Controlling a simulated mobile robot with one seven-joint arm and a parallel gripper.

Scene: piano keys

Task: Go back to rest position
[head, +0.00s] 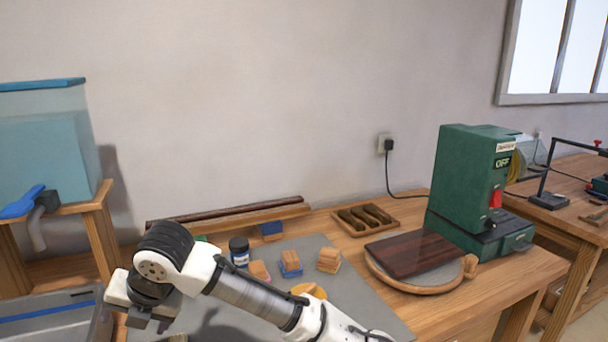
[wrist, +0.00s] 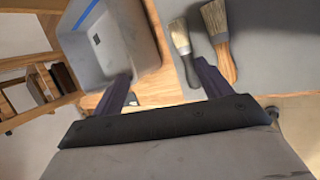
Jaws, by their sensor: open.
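My gripper (head: 150,318) is at the lower left in the head view, beside the left part of the grey mat (head: 370,318). In the wrist view my gripper (wrist: 164,82) has its two dark fingers spread wide apart, with nothing between them. Below the fingers are the wooden table edge and the mat. Two brushes (wrist: 183,50) (wrist: 219,40) lie on the mat near the right finger, apart from it as far as I can see. My arm reaches across the front of the mat and hides part of it.
A grey basin (wrist: 112,45) with a blue stripe lies near the left finger. On the table are a dark jar (head: 239,252), small block stacks (head: 290,263), a dark board (head: 415,252) and a green machine (head: 470,185). A teal tank (head: 45,145) stands at left.

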